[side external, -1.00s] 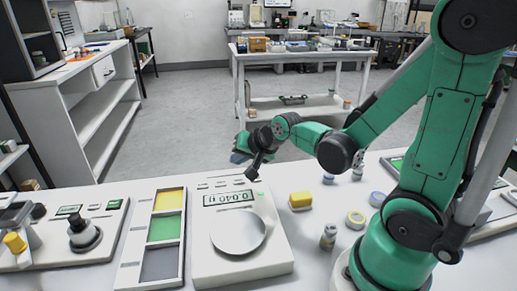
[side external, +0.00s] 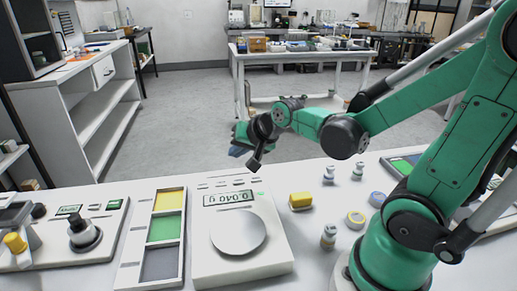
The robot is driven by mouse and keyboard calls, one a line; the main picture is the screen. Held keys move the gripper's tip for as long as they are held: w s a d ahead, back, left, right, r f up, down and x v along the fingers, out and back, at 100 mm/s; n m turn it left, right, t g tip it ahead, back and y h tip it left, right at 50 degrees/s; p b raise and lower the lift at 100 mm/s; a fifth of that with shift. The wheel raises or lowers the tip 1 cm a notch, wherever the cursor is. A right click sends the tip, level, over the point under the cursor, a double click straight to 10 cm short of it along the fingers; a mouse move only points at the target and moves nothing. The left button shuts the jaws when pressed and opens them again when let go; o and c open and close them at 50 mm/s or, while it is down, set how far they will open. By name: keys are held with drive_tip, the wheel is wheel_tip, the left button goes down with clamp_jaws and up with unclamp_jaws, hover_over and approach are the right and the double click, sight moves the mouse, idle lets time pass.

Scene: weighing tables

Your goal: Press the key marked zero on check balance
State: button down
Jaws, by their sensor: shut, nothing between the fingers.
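The check balance (side external: 240,265) is a white unit with a round silver pan (side external: 238,234) at its front. Its display (side external: 228,198) reads about 0.040, and a small green light shows by the display's right end. A row of small keys lies along its back edge; their markings are too small to read. My gripper (side external: 254,168) is shut and empty.
A tray (side external: 122,275) with yellow, green and grey sections stands left of the balance. A yellow block (side external: 300,200), small bottles (side external: 328,237) and round tubs (side external: 355,219) stand to the right. Another instrument (side external: 84,236) is at the far left.

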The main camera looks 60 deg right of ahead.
drive_tip(key=s+a+r+n+g+y, duration=0.1)
drive_tip(key=s+a+r+n+g, duration=0.1)
drive_tip(key=s+a+n, duration=0.4)
drive_tip(key=n, duration=0.3)
drive_tip(key=shift+s+a+r+n, duration=0.2)
drive_tip(key=shift+a+r+n, duration=0.05)
drive_tip(key=shift+a+n, duration=0.15)
wheel_tip(320, 180, up, 5)
drive_tip(key=n+g, duration=0.7)
drive_tip(key=n, duration=0.2)
hover_over(238, 180)
wheel_tip(238, 180, down, 14)
drive_tip(key=shift+f, duration=0.1)
